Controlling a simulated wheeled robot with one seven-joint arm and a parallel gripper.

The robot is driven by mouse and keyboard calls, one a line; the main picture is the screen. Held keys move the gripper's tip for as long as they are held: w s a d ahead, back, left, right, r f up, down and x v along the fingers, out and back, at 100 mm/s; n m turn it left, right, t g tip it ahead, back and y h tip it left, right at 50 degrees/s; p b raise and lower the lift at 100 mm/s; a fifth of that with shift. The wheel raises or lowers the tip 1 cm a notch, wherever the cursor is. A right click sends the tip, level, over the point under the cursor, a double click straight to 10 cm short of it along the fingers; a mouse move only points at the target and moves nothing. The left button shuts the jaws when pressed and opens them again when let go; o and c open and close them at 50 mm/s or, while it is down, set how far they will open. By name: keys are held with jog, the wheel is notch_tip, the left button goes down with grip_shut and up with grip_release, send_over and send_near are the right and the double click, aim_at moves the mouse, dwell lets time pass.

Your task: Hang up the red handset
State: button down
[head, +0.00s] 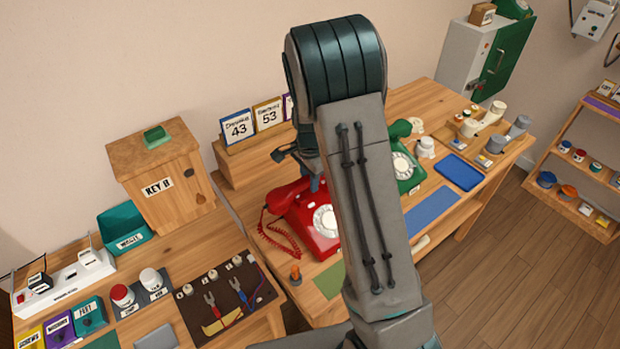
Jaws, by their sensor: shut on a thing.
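The red phone (313,240) stands on the wooden table, its white dial facing front. The red handset (284,194) lies along or just above the top back of the phone; I cannot tell whether it rests in the cradle. Its coiled red cord hangs at the phone's left side. My gripper (314,184) points down at the handset's right part and is shut on it. My arm hides the right side of the phone and part of the handset.
A green phone (403,168) stands right of my arm, with a blue tray (459,171) beyond it. Number cards (238,128) stand on a wooden ledge behind. A wooden key box (160,185) is at left. A small orange peg (295,274) stands in front of the red phone.

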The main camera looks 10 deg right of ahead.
jog(key=shift+f+b, duration=0.8)
jog(key=shift+f, duration=0.25)
jog(key=c, duration=1)
grip_release()
notch_tip(320, 180, up, 14)
jog(key=shift+f+b, duration=0.1)
jog(key=shift+b, duration=0.55)
jog(key=s+r+n+t, duration=0.1)
jog(key=s+n, duration=0.3)
jog(key=s, duration=0.4)
jog(key=s+r+n+t, duration=0.1)
jog(key=s+r+n, duration=0.1)
jog(key=s+n, duration=0.3)
jog(key=s+r+n+t, duration=0.1)
jog(key=s+n, duration=0.3)
jog(key=s, duration=0.8)
jog(key=shift+s+d+r+n, duration=0.1)
jog(key=shift+r+n, duration=0.2)
jog(key=shift+r, duration=0.15)
